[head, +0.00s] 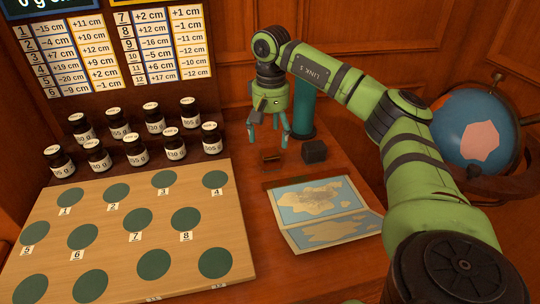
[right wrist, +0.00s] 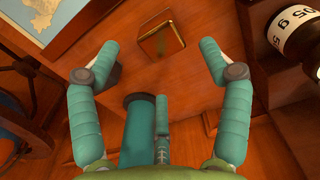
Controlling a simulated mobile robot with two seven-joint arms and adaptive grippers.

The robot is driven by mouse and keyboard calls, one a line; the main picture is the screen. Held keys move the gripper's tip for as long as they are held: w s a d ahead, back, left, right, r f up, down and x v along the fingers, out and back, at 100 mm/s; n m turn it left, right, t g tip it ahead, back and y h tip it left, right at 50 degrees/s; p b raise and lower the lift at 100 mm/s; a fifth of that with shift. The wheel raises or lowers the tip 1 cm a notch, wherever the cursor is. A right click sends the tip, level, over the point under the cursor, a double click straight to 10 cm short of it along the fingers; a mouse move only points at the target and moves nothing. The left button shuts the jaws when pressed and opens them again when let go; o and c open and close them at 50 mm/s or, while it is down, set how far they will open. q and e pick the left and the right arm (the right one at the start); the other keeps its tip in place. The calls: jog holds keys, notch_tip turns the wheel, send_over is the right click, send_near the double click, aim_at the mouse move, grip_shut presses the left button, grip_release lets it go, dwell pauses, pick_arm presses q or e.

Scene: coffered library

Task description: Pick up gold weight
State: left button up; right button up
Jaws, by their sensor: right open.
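The gold weight (right wrist: 162,42) is a small shiny gold block on the wooden desk, in the upper middle of the right wrist view. In the head view it is a small, dark brownish-gold block (head: 270,159) just below my right gripper (head: 268,136). My right gripper points down with its fingers spread apart and empty. In the right wrist view its fingertips (right wrist: 160,62) stand to either side of the weight, which lies a little beyond them. I cannot tell the exact height gap. My left gripper is in neither view.
A dark cube (head: 314,151) stands right of the weight, and a teal cylinder (head: 301,112) behind it. A map booklet (head: 325,210) lies in front. Several labelled dark jars (head: 173,147) and a board with green circles (head: 125,190) are at left. A globe (head: 470,128) is at right.

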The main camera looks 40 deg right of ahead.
aim_at(270, 152)
notch_tip(270, 152, down, 5)
jog(key=shift+w+r, duration=0.1)
jog(key=shift+w, duration=0.05)
jog(key=shift+f, duration=0.45)
jog(key=c, duration=0.7)
grip_shut()
jog(key=shift+r, duration=0.45)
notch_tip(270, 152, up, 4)
jog(key=shift+f, duration=0.2)
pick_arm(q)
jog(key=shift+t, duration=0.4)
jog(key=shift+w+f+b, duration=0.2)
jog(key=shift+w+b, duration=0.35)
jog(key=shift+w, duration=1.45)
pick_arm(e)
jog(key=s+d+r, duration=0.3)
jog(key=s+r, duration=0.3)
jog(key=s, duration=0.5)
jog(key=shift+d+r, duration=0.3)
jog(key=shift+d, duration=0.1)
